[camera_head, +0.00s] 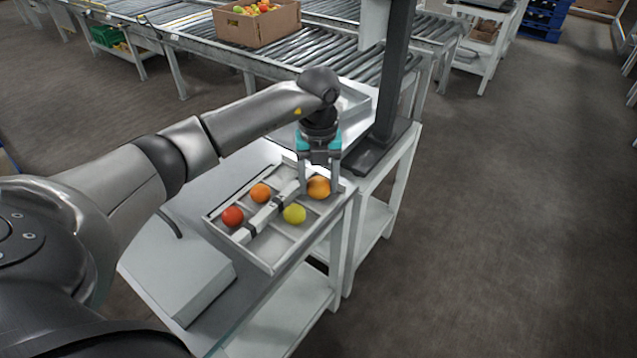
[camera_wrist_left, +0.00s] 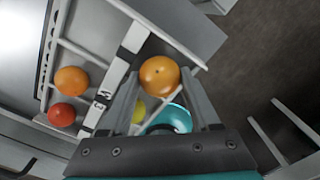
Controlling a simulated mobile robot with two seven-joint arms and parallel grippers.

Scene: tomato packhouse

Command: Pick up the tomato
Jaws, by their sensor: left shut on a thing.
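An orange tomato (camera_head: 319,187) sits at the right back part of a grey divided tray (camera_head: 271,264). My left gripper (camera_head: 320,186) points down over it and is shut on it, a finger on each side. In the left wrist view the same tomato (camera_wrist_left: 160,76) lies between the fingertips of the gripper (camera_wrist_left: 163,84). A red tomato (camera_head: 232,216), another orange tomato (camera_head: 261,193) and a yellow tomato (camera_head: 294,214) lie in other parts of the tray. In the wrist view the yellow one is partly hidden. My right gripper is not in view.
The tray stands on a grey table (camera_head: 205,196) with a pale box (camera_head: 180,262) at its front left. A dark post (camera_head: 393,75) rises behind the tray. A roller conveyor (camera_head: 190,40) carries a cardboard box (camera_head: 256,27) of tomatoes. Floor at right is clear.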

